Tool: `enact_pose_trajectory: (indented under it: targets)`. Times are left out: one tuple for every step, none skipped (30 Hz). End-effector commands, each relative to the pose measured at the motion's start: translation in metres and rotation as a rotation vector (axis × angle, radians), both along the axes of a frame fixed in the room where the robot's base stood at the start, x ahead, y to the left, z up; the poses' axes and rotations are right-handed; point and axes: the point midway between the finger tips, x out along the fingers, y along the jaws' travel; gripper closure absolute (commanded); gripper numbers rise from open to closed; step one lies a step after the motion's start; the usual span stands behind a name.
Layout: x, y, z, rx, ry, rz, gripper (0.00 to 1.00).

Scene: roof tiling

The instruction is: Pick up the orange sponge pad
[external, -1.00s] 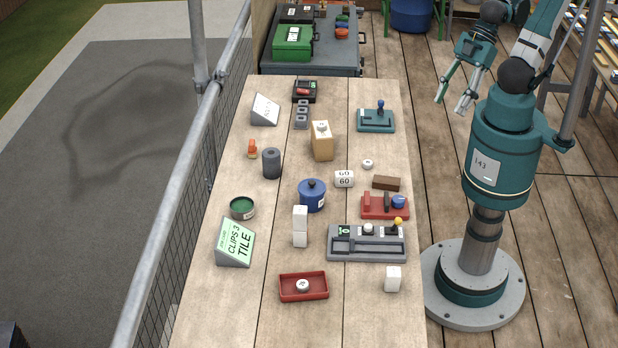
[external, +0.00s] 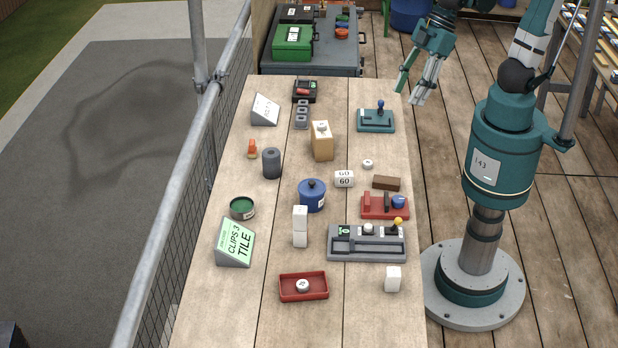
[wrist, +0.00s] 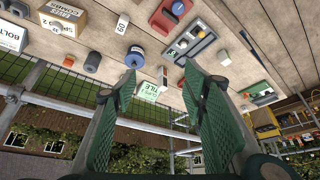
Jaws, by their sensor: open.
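A small orange piece (external: 252,148), the only thing that looks like the orange sponge pad, is on the left part of the table, left of a dark grey cylinder (external: 271,163). It also shows small at the left of the wrist view (wrist: 69,61). My gripper (external: 409,92) is open and empty, raised by the table's far right edge, well to the right of the orange piece. In the wrist view its two green fingers (wrist: 160,72) are spread apart with nothing between them.
A wooden block (external: 322,142), a blue lidded pot (external: 312,196) and a teal joystick box (external: 376,121) stand on the table (external: 215,312). A green tin (external: 243,208) and a tile sign (external: 236,243) are at the left. A railing (external: 165,215) runs along the left side.

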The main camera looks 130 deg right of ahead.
Motion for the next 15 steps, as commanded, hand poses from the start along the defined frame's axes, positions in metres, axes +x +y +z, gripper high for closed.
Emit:
enact_pose_trajectory:
  targets:
    - [0.009,-0.007,0.001,0.001,0.008,-0.011,0.57]
    - [0.012,-0.011,0.001,0.003,0.014,-0.018,0.57]
    - [0.018,-0.016,0.002,0.004,0.021,-0.025,0.57]
    - [0.023,-0.019,0.002,0.006,0.026,-0.032,0.57]
    - [0.027,-0.023,0.002,0.006,0.031,-0.037,0.57]
    - [0.033,-0.028,0.003,0.009,0.037,-0.046,0.57]
    - [0.037,-0.033,0.002,0.01,0.042,-0.052,0.57]
    - [0.041,-0.037,0.002,0.011,0.048,-0.058,0.57]
    - [0.046,-0.042,0.002,0.013,0.055,-0.066,0.57]
    - [0.051,-0.046,0.002,0.014,0.059,-0.071,0.57]
    - [0.055,-0.05,0.001,0.015,0.064,-0.078,0.57]
    - [0.06,-0.056,0.0,0.018,0.072,-0.087,0.57]
    - [0.064,-0.06,0.0,0.019,0.077,-0.093,0.57]
    - [0.068,-0.064,-0.001,0.021,0.082,-0.098,0.57]
    - [0.074,-0.07,-0.001,0.023,0.088,-0.107,0.57]
